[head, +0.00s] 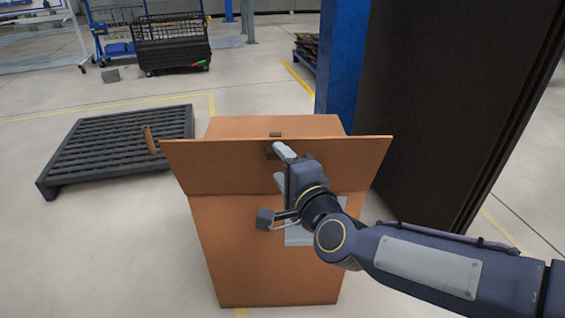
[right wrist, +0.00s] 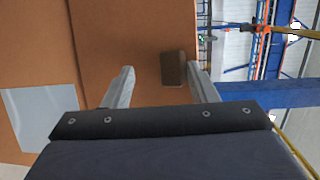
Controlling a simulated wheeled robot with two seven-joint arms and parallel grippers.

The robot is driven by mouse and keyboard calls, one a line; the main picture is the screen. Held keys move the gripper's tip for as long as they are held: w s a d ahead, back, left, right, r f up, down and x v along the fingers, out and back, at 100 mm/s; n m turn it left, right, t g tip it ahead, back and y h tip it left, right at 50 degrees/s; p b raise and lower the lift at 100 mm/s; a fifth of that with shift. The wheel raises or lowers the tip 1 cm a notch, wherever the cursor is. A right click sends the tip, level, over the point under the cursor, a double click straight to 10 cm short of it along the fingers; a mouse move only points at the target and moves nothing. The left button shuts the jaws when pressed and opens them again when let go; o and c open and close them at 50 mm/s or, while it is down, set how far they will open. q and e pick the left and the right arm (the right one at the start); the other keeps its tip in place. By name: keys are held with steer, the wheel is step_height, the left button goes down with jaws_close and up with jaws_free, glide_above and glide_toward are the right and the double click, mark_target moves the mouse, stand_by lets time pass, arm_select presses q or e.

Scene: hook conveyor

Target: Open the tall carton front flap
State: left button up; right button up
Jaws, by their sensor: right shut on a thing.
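The tall carton (head: 240,250) is an orange-brown box standing upright on the floor in front of me. Its front flap (head: 220,170) is a wide panel along the top front, spreading past the carton's sides, with a small dark brown tab (head: 270,151) near its upper edge. My right gripper (head: 280,166) is at the middle of the flap, shut on it, with one finger near the top edge and one lower. In the right wrist view the fingers stand apart, with the brown tab (right wrist: 173,69) between them. The grip contact is partly hidden. My left gripper is out of view.
A dark slatted pallet (head: 120,140) lies on the floor to the left, with a small brown piece (head: 150,140) beside the flap. A blue post (head: 343,60) and tall dark panels (head: 450,90) stand close at right. A black mesh cart (head: 172,42) is far back.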

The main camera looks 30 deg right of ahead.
steer(key=shift+f, duration=0.2)
steer(key=s+r+p, duration=0.1)
steer(key=s+p, duration=0.2)
steer(key=s, duration=0.4)
steer(key=shift+s+a+p, duration=0.25)
steer(key=shift+s+p, duration=0.15)
steer(key=s+a+f+n+g+y, duration=0.4)
steer(key=s+f+n+g, duration=0.6)
steer(key=n, duration=0.7)
step_height(320, 180, up, 32)
steer(key=d+g+y+p, duration=0.1)
steer(key=p, duration=3.2)
steer(key=shift+f+n+g, duration=0.25)
steer(key=shift+n+g, duration=0.05)
